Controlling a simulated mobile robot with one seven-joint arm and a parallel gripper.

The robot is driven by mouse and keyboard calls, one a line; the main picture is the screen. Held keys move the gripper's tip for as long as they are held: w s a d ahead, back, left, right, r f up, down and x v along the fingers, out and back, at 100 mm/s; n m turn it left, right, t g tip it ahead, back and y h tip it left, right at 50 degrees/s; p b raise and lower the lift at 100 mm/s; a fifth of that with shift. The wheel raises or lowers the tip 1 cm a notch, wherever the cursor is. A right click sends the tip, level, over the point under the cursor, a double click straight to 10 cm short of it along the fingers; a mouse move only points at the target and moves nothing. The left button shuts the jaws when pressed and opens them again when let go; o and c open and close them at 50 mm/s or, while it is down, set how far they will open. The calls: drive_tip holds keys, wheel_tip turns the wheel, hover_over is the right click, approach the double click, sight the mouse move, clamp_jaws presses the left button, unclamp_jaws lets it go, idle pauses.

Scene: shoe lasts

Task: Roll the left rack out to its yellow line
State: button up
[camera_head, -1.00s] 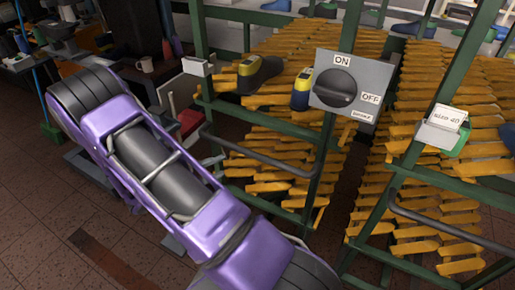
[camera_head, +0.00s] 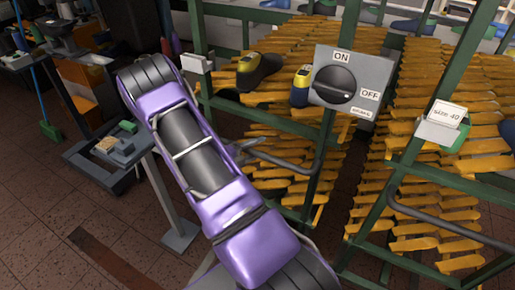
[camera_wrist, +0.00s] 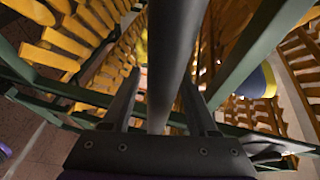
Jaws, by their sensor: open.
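The left rack (camera_head: 206,90) has a green frame with rows of orange shoe lasts. Its dark handle bar (camera_head: 300,168) runs across its front. In the wrist view the bar (camera_wrist: 172,60) passes lengthwise between the two fingers of my gripper (camera_wrist: 160,98). The fingers are apart, one on each side of the bar, and no grip on it shows. I see no yellow line on the visible floor.
The right rack (camera_head: 398,165) stands close beside it with its own handle (camera_head: 440,220) and a size 40 label (camera_head: 445,115). A dark reddish strip (camera_head: 108,262) marks the floor at left, where tiles are bare.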

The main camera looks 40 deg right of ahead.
clamp_jaws()
idle(0.3)
idle(1.2)
